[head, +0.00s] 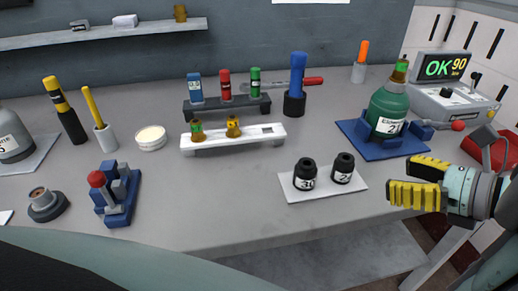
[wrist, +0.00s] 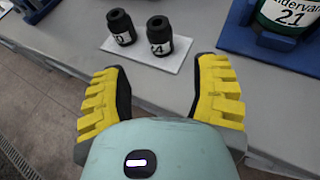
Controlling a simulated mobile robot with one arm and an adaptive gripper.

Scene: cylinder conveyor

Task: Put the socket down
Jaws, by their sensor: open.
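Two black sockets with white labels stand upright, side by side, on a white mat (head: 322,191) near the table's front edge. The left socket (head: 305,174) and right socket (head: 343,168) also show in the wrist view, left (wrist: 121,28) and right (wrist: 159,36). I cannot read their labels fully. My gripper (head: 401,180) has yellow ridged fingers spread wide apart, with nothing between them. It is to the right of the mat at the front edge. In the wrist view my gripper (wrist: 160,72) points toward the mat and touches neither socket.
A green bottle (head: 387,108) stands in a blue holder (head: 362,137) behind my gripper. A white rack (head: 265,132) with two small brown items is left of the sockets. A control box (head: 450,105) reading OK 90 is at the right. Bare table lies left of the mat.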

